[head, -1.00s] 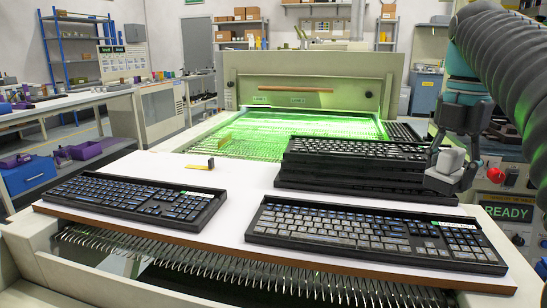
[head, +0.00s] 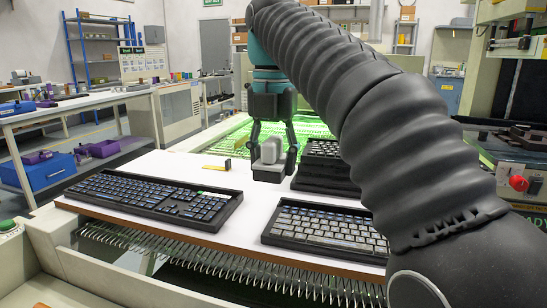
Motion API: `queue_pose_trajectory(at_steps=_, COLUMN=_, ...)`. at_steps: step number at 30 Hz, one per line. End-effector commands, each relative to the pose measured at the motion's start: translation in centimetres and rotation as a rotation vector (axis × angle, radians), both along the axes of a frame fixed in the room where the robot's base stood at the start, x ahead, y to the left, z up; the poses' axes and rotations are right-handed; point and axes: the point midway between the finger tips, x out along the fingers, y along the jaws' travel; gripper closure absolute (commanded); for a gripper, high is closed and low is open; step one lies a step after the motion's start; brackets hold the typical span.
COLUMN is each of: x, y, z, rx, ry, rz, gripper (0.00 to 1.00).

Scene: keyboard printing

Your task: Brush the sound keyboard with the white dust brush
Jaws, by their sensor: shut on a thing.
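The brush is apart from both front keyboards. The left keyboard (head: 152,196) lies flat with evenly dark, blue-tinted keys and a pale green label at its top right. The right keyboard (head: 322,228) shows many pale grey keys among dark blue ones. Its right part is hidden behind my arm. My gripper is above and behind the gap between these two keyboards.
A stack of dark keyboards (head: 322,172) stands just right of the brush, partly hidden by my arm. A small yellow-and-black tool (head: 218,165) lies on the white board (head: 190,164). A green-lit conveyor is behind. A red button (head: 518,184) is on the right machine.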

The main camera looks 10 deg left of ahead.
Motion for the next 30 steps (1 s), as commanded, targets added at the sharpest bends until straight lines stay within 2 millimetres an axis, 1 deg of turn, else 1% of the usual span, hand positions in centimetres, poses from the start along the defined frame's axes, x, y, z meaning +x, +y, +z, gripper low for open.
queue_pose_trajectory(at_steps=5, x=-0.1, y=0.1, z=-1.2, rx=-0.001, ry=0.001, rz=0.003, gripper=0.91)
queue_pose_trajectory(at_steps=10, x=-0.1, y=0.0, z=-3.3, rx=0.0, ry=0.001, rz=0.002, gripper=0.91)
queue_pose_trajectory(at_steps=15, x=-0.1, y=0.0, z=-4.5, rx=0.0, ry=0.0, rz=0.001, gripper=0.91)
queue_pose_trajectory(at_steps=20, x=-0.1, y=0.0, z=-4.9, rx=0.0, ry=0.0, rz=0.001, gripper=0.91)
queue_pose_trajectory(at_steps=30, x=-0.1, y=0.0, z=-4.9, rx=0.0, ry=0.0, rz=0.001, gripper=0.91)
